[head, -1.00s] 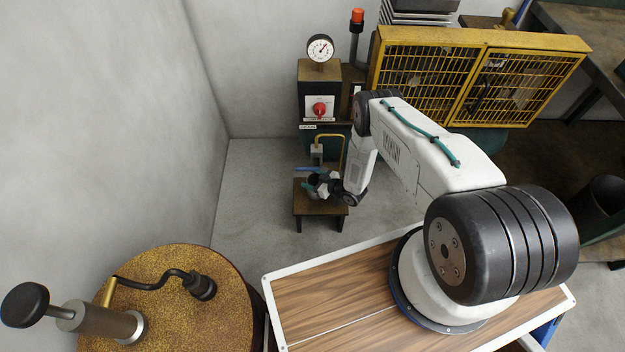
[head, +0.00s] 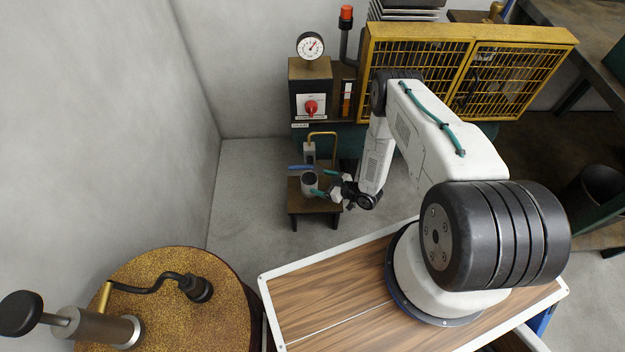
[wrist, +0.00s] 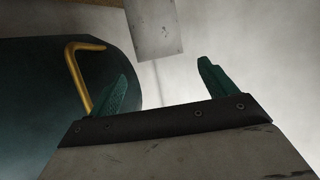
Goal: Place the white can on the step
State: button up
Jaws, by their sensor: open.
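The white can (head: 309,183) stands upright on the step (head: 317,205), a small low brown stool, in the head view. My gripper (head: 322,183) is open just to the right of the can, its green fingertips pointing left toward it. From this angle I cannot tell whether a fingertip touches the can. In the wrist view my gripper (wrist: 163,85) shows its two green fingers spread with nothing between them, and the can does not show there.
A blue item (head: 300,167) and a yellow bent handle (head: 322,135) are behind the can. A machine with a gauge (head: 310,46) and red knob stands behind. A yellow cage (head: 415,65) is at the upper right. Floor left of the step is clear.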

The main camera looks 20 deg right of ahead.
jog(key=shift+v, duration=1.65)
